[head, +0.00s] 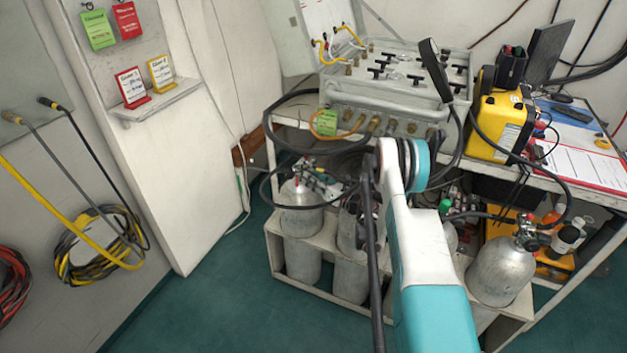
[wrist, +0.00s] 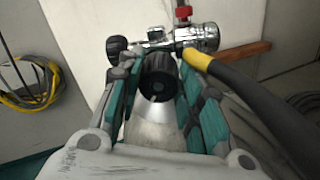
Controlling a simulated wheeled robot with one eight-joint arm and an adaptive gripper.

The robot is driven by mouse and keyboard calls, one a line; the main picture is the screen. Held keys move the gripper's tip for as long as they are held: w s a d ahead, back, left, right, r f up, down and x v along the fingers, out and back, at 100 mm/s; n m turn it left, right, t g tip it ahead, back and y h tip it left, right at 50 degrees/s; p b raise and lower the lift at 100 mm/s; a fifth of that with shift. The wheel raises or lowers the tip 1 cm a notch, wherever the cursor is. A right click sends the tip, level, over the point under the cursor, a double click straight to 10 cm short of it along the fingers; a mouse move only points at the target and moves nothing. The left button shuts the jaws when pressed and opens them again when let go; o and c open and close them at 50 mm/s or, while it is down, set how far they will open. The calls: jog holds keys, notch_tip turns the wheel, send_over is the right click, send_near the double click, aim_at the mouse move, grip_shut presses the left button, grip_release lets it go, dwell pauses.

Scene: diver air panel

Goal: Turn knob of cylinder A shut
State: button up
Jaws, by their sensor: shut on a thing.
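In the wrist view my gripper (wrist: 158,76) has its two teal-padded fingers on either side of a round black knob (wrist: 157,84), and is shut on it. The silver cylinder shoulder (wrist: 154,134) shows below the knob. A metal valve body with a gauge-like round part (wrist: 204,37) and a yellow-black hose lies just beyond. In the head view the leftmost grey cylinder (head: 301,220) stands in the rack under the bench, with my gripper at its top, small and partly hidden by hoses. I cannot read a letter on the cylinder.
More grey cylinders (head: 499,272) stand in the white rack. A valve panel (head: 385,95) and a yellow case (head: 497,128) are on the bench above. Black hoses loop close around my arm. Teal floor (head: 215,300) is clear at left.

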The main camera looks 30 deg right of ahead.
jog(key=m, duration=0.5)
jog(key=shift+m, duration=0.3)
jog(key=m, duration=0.5)
jog(key=shift+m+h, duration=0.3)
jog(key=o, duration=1.1)
